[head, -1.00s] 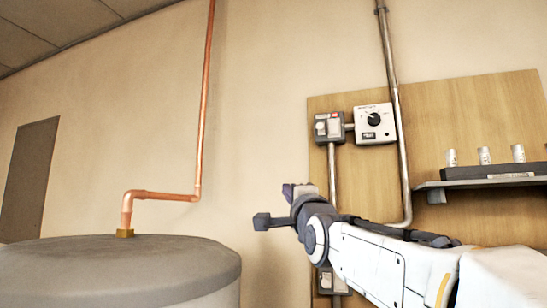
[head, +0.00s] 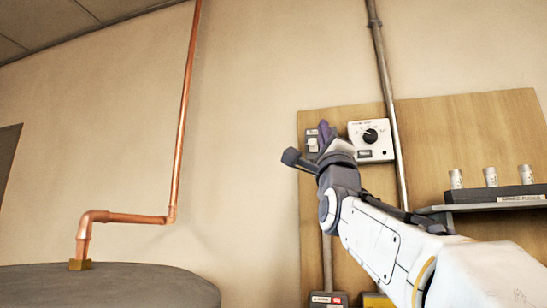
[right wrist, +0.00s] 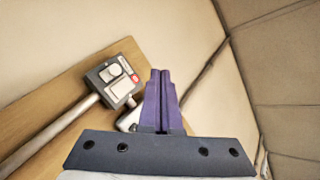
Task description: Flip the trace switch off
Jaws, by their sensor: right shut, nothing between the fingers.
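The grey switch box (head: 312,142) is on the wooden wall board, left of a white thermostat-like box with a black dial (head: 370,135). In the right wrist view the switch box (right wrist: 106,80) shows a light rocker or knob and a red label; the switch position is too small to tell. My right gripper (head: 324,128) is raised in front of the switch box and partly covers it in the head view. In the right wrist view its purple fingers (right wrist: 160,75) are together and empty, to the right of the box, with no visible contact. My left gripper is not in view.
A metal conduit (head: 385,90) runs up the wall beside the dial box. A shelf (head: 480,206) with several small cylinders is at the right. A grey tank (head: 130,283) with a copper pipe (head: 183,110) stands at the left. Another box (head: 328,298) is low on the board.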

